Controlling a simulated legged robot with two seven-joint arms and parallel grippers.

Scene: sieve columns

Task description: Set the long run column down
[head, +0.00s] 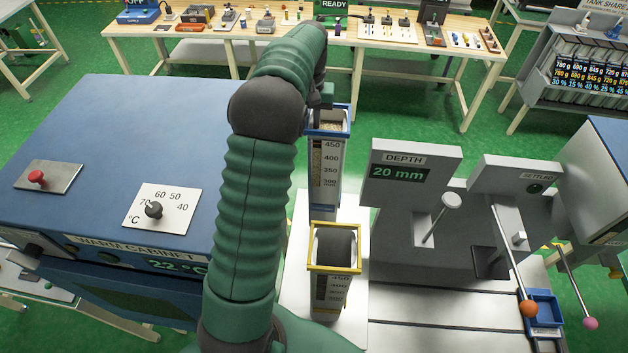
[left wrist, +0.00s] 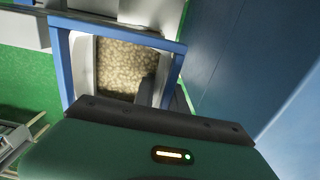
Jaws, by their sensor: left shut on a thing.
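A tall clear column with a blue rim (head: 328,165) and a printed scale is at the centre of the head view. Beige grains (left wrist: 128,68) fill it to near the top in the left wrist view, where its blue rim (left wrist: 62,70) also shows. My left gripper (head: 324,103) is at the column's top and shut on its wall, with a dark finger (left wrist: 150,90) inside the rim. The column looks upright. I cannot tell whether its base touches the white surface (head: 300,290). A yellow-rimmed column (head: 333,285) stands nearer and looks empty. My right gripper is not in view.
The blue warm cabinet (head: 110,130) is on the left. A grey depth unit (head: 415,180) reading 20 mm is close on the right, with levers and a small blue tray (head: 543,310). A wooden bench (head: 200,35) with several tools stands behind.

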